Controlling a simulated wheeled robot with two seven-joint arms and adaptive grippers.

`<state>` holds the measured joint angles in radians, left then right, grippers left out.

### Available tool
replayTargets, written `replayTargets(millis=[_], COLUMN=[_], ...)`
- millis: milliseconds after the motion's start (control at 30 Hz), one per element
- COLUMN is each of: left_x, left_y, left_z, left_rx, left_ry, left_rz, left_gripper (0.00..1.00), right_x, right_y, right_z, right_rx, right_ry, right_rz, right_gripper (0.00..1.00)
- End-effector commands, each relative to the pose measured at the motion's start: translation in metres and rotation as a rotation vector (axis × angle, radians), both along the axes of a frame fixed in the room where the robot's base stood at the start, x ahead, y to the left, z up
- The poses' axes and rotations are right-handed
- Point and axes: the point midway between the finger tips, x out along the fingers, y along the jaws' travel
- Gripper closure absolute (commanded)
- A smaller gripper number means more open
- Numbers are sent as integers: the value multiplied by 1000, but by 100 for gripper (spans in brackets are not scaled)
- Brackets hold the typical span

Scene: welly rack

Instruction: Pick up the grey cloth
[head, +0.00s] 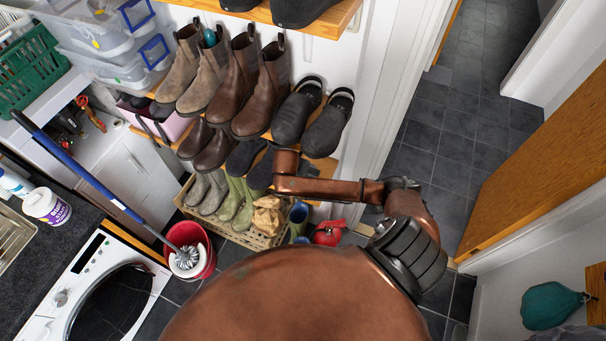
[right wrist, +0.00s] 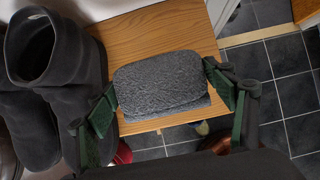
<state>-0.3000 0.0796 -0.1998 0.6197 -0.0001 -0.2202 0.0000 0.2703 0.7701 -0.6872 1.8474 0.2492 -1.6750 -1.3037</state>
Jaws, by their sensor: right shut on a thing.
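The grey cloth (right wrist: 160,82) is a folded, speckled grey pad in the middle of the right wrist view. My right gripper (right wrist: 163,92) has its green fingers at the cloth's left and right sides and is shut on it. The cloth shows over the wooden shelf (right wrist: 150,40), near its edge; I cannot tell whether it still touches the shelf. In the head view my right arm reaches in to the end of the rack, and I cannot make out the cloth there. My left gripper is not in view.
Dark boots (right wrist: 45,80) stand close left of my right gripper. A red bucket (head: 190,250) with a mop stands left.

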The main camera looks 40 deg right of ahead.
Motion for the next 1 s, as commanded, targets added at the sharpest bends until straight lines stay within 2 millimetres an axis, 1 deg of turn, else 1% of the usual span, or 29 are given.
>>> replayTargets(millis=[33, 167, 400, 600, 700, 800, 1000], left_x=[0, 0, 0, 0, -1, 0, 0], left_y=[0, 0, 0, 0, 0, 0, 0], left_z=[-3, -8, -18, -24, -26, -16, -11], left_rx=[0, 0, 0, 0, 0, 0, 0], left_ry=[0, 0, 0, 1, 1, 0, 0], left_rz=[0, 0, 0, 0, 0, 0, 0], left_gripper=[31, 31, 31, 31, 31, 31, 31], right_x=[-8, -20, -48, -69, -77, -83, -89], right_y=[15, 40, 95, 135, 149, 160, 171], right_z=[-7, -7, -7, -7, -6, -2, -4], right_rx=[8, 8, 9, 8, 8, 6, 5], right_ry=[8, 6, 6, 6, 5, 7, 6], right_rz=[7, 7, 8, 7, 5, 4, 3], right_gripper=[48, 48, 48, 48, 48, 48, 48])
